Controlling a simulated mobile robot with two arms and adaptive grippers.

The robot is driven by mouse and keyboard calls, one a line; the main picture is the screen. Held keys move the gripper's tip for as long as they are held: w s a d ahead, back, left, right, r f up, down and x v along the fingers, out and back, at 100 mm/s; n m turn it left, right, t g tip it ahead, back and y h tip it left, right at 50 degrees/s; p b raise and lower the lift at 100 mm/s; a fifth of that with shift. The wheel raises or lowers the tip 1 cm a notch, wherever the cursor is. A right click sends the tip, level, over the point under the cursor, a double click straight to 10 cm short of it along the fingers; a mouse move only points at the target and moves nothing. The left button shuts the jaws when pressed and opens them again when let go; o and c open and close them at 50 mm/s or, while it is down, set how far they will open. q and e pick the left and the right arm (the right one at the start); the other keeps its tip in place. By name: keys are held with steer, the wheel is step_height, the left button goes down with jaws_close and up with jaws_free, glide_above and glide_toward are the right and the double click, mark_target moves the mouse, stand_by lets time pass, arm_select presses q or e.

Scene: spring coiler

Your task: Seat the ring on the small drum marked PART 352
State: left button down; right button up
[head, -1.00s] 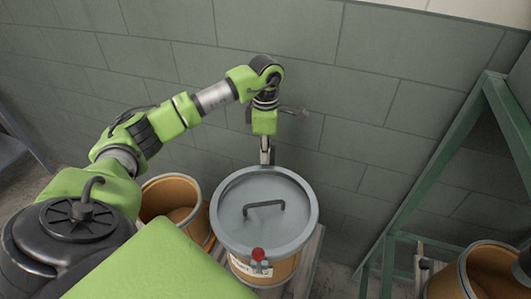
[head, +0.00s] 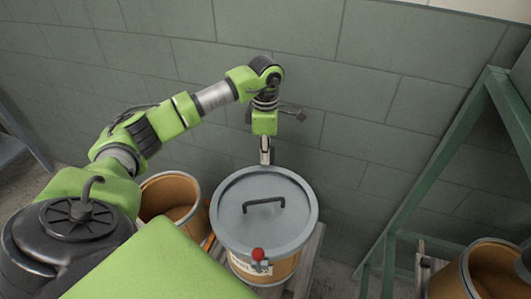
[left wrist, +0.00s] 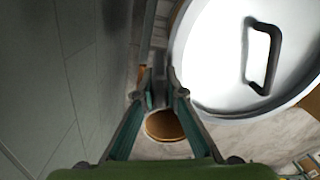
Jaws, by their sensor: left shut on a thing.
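The small drum (head: 273,269) is orange-brown and stands upright, with a partly hidden white label (head: 240,264) too small to read. A grey lid (head: 262,220) with a dark handle covers its top; it also shows in the left wrist view (left wrist: 218,60). The grey ring (head: 311,222) lies around the lid's edge, with a red knob (head: 258,254) at the front. My left gripper (head: 265,159) points down at the rim's far side and is shut on the ring. The grip also shows in the left wrist view (left wrist: 163,95), but the contact is unclear. My right gripper is not in view.
An open brown drum (head: 174,199) stands close on the left, and another (head: 492,272) at lower right. A green steel frame (head: 432,166) rises on the right. A grey block wall (head: 345,100) is close behind my left gripper.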

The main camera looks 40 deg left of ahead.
arm_select(q)
steer(key=shift+f+b, duration=0.3)
steer(key=shift+f, duration=0.05)
stand_by(0.6)
steer(key=c, duration=2)
jaws_free()
steer(key=o, duration=0.6)
steer(key=shift+c, duration=0.2)
steer(key=shift+r+p, duration=3.95)
steer(key=shift+r, duration=2.1)
